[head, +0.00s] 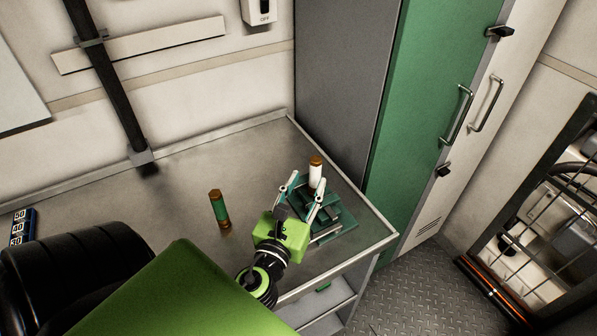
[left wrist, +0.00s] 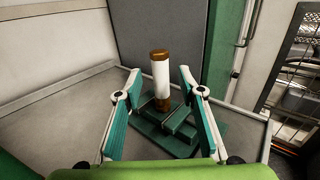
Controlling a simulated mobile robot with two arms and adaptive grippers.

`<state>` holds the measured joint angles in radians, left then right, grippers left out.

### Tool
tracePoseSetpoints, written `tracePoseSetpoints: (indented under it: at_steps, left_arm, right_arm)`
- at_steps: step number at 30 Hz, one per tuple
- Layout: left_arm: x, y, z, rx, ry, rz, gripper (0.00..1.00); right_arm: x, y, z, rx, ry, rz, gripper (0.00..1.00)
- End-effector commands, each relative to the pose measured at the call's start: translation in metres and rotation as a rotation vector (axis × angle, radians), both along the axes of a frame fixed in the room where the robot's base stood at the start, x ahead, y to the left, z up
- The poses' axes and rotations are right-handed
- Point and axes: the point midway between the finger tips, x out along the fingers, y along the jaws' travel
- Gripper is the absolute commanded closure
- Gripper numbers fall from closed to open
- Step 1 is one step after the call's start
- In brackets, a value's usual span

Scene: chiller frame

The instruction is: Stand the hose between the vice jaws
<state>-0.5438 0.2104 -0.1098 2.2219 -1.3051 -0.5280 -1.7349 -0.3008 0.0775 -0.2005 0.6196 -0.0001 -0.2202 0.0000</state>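A white cylinder with brown ends (head: 316,174), which looks like the hose, stands upright at the green vice (head: 343,218). In the left wrist view the white cylinder (left wrist: 161,79) rises from the vice (left wrist: 178,137), its lower end seemingly between the jaws; their contact is too small to tell. My left gripper (head: 306,186) is open, with its fingers pointing toward the cylinder. In the left wrist view the cylinder shows in the gap between the spread fingers (left wrist: 160,76), with space on both sides. My right gripper is not in view.
A green cylinder with brown ends (head: 219,209) stands on the grey bench (head: 185,192), left of my gripper. A grey panel (head: 340,85) and green cabinet (head: 425,90) rise behind the bench's right end. A blue number block (head: 22,227) sits at far left.

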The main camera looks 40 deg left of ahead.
Motion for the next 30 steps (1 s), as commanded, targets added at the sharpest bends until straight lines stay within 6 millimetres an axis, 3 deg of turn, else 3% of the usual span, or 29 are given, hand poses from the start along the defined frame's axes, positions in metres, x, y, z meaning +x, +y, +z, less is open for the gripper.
tracePoseSetpoints:
  at_steps: [3, 10, 30]
  left_arm:
    - [-0.022, -0.007, -0.005, -0.002, 0.003, 0.001, 0.64]
    - [-0.046, -0.014, -0.002, 0.0, 0.001, 0.001, 0.64]
    - [-0.05, -0.016, 0.001, -0.001, -0.001, 0.001, 0.64]
  right_arm:
    - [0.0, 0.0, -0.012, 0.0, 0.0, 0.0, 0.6]
    - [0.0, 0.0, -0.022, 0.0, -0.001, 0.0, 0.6]
    - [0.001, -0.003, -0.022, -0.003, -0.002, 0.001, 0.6]
